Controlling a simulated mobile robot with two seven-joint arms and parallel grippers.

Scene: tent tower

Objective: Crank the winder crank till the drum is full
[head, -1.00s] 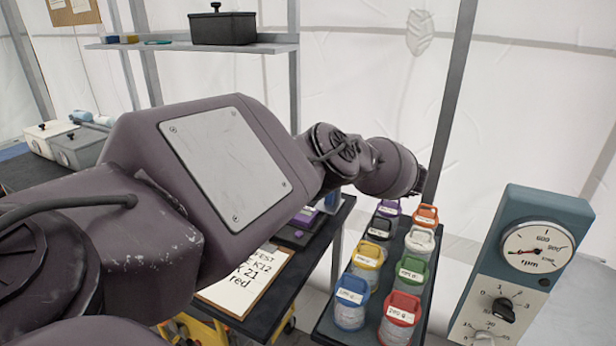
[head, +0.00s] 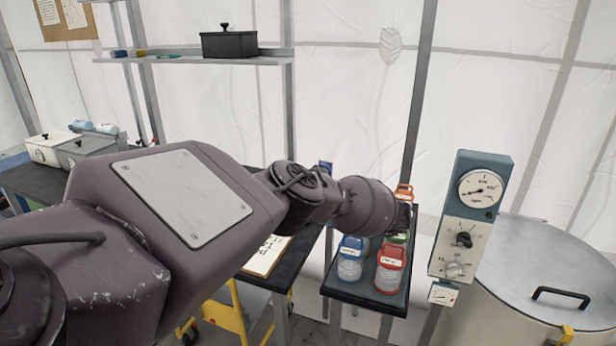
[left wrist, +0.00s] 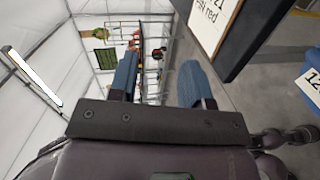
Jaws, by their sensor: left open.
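No winder crank or drum that I can make out as such shows in either view. My left arm crosses the head view from the left, and its gripper end is hidden behind the wrist there. In the left wrist view my left gripper (left wrist: 158,82) shows two blue fingers apart with nothing between them. My right gripper is not in view. A control box (head: 470,215) with a dial and knobs stands at the right of the head view. A large round lidded vessel (head: 548,262) with a black handle stands beside it.
A dark tray table (head: 372,297) holds several lidded jars, including a blue-lidded jar (head: 350,260) and a red-lidded jar (head: 390,268), close by my left wrist. A clipboard (head: 266,256) lies on a dark table. A shelf (head: 190,60) carries a black box (head: 229,44).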

